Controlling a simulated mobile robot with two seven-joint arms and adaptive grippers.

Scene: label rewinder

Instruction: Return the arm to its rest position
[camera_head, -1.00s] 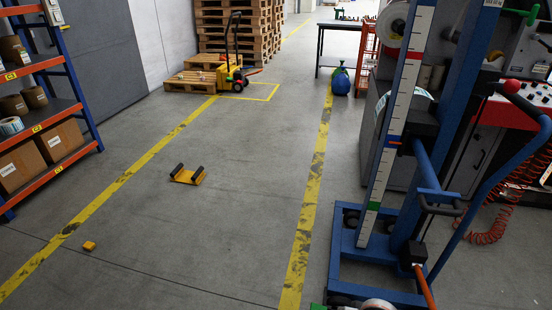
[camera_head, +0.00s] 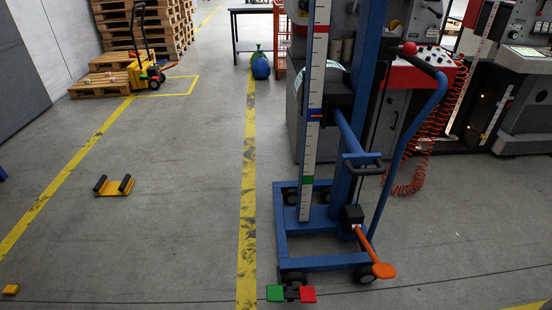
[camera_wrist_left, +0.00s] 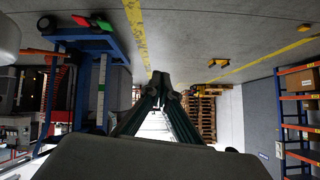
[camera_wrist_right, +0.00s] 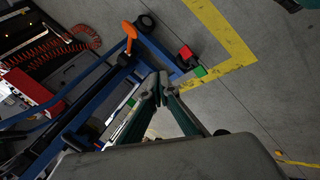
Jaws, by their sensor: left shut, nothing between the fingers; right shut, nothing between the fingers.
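My left gripper (camera_wrist_left: 160,82) shows in the left wrist view with its fingertips together and nothing between them. My right gripper (camera_wrist_right: 156,82) shows in the right wrist view, also closed and empty. Neither gripper nor arm is visible in the head view. A blue lift trolley (camera_head: 345,190) with a white measuring scale and an orange pedal (camera_head: 382,270) stands right of centre in the head view. In the left wrist view the trolley (camera_wrist_left: 104,50) appears upside down at the left. In the right wrist view its blue frame (camera_wrist_right: 95,75) lies left of the fingers.
A red-topped machine (camera_head: 425,70) with a coiled orange hose stands behind the trolley. A yellow wheel chock (camera_head: 114,187) lies on the floor at left. Pallets (camera_head: 145,25) and a yellow pallet truck (camera_head: 147,75) stand at the back. The floor between the yellow lines is mostly clear.

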